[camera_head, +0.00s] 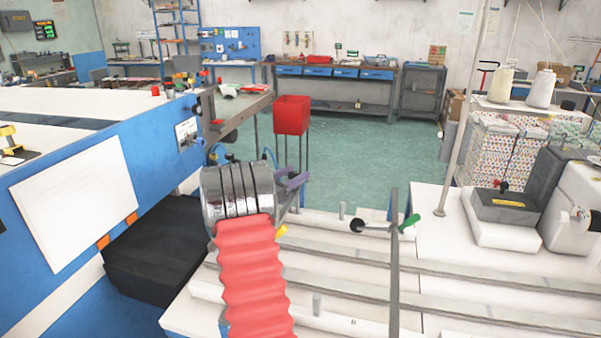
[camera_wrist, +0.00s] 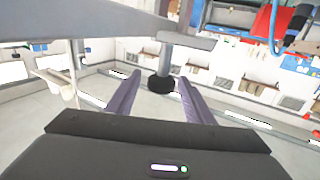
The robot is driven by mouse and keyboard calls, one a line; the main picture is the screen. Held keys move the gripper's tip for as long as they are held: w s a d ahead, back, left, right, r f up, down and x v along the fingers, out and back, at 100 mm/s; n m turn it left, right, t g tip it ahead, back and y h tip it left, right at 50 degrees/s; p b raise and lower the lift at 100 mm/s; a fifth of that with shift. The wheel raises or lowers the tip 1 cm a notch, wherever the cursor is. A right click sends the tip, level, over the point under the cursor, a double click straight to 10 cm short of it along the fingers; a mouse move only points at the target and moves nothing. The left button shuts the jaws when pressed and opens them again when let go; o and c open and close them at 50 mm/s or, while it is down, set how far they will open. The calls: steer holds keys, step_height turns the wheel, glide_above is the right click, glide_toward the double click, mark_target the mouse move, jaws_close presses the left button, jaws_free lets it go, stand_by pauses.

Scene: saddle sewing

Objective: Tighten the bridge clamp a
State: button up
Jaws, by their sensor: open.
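A clamp with a black ball knob (camera_head: 357,226) and a green handle (camera_head: 410,221) sits on a grey upright bar (camera_head: 394,270) that crosses the white table at right of centre in the head view. I take it to be bridge clamp a, but no label shows. My gripper (camera_head: 298,180), with purple fingers, is open and empty to the left of the knob, apart from it in the head view. In the wrist view a black round knob (camera_wrist: 161,86) appears between the open fingers of my gripper (camera_wrist: 158,78); its distance is hard to judge.
Grey rails (camera_head: 480,272) run along the white table (camera_head: 455,215). A grey block machine (camera_head: 505,206) stands at the right. A blue-sided table (camera_head: 150,150) is at left, and a red bin (camera_head: 291,114) stands behind my gripper. Green floor lies beyond.

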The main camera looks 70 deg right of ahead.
steer(key=shift+x, duration=1.85)
steer(key=shift+c, duration=0.2)
